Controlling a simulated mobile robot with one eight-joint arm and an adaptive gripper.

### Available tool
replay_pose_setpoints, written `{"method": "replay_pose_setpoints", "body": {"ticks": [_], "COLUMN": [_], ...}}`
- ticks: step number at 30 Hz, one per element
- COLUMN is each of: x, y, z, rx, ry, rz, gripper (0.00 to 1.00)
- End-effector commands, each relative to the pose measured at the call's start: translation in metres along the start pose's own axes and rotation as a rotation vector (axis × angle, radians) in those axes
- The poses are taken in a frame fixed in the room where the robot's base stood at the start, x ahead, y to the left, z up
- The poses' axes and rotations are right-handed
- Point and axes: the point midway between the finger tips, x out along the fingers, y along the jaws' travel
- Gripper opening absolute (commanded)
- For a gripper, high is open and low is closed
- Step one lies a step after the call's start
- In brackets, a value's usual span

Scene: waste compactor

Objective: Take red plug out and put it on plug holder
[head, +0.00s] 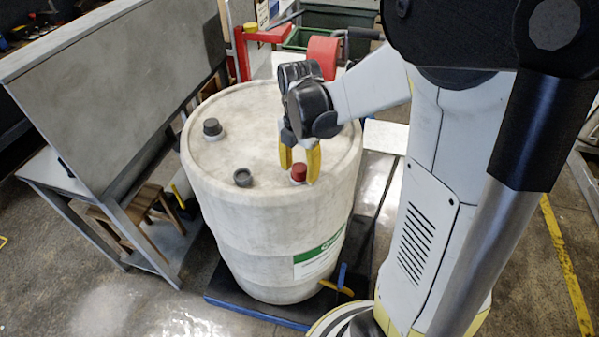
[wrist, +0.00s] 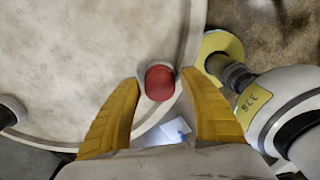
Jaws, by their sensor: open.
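The red plug (head: 299,171) sits upright on the top of the pale drum (head: 235,113), near its front right rim. In the wrist view the red plug (wrist: 160,83) lies between the tips of my two yellow fingers. My gripper (head: 300,166) points down over the plug and is open, one finger on each side. In the wrist view my gripper (wrist: 160,80) shows a gap beside the plug on both sides; I cannot tell whether a finger touches it. I cannot identify a plug holder in either view.
Two dark caps stand on the drum top, one at the left (head: 212,129) and one at the front (head: 243,177). A large grey panel (head: 115,85) rises left of the drum. A red object (head: 322,54) stands behind it. The floor at front left is clear.

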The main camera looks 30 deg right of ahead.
Motion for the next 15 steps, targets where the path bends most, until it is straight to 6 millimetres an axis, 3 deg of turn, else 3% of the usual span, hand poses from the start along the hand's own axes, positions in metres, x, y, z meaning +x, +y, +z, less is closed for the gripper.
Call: {"method": "replay_pose_setpoints", "body": {"ticks": [4, 11, 15], "x": [0.0004, 0.0002, 0.0003], "y": [0.0001, 0.0001, 0.0], "z": [0.0, 0.0001, 0.0001], "rx": [0.225, 0.42, 0.632], "ry": [0.0, 0.0, 0.0], "rz": [0.0, 0.0, 0.0], "gripper": [0.51, 0.51, 0.51]}}
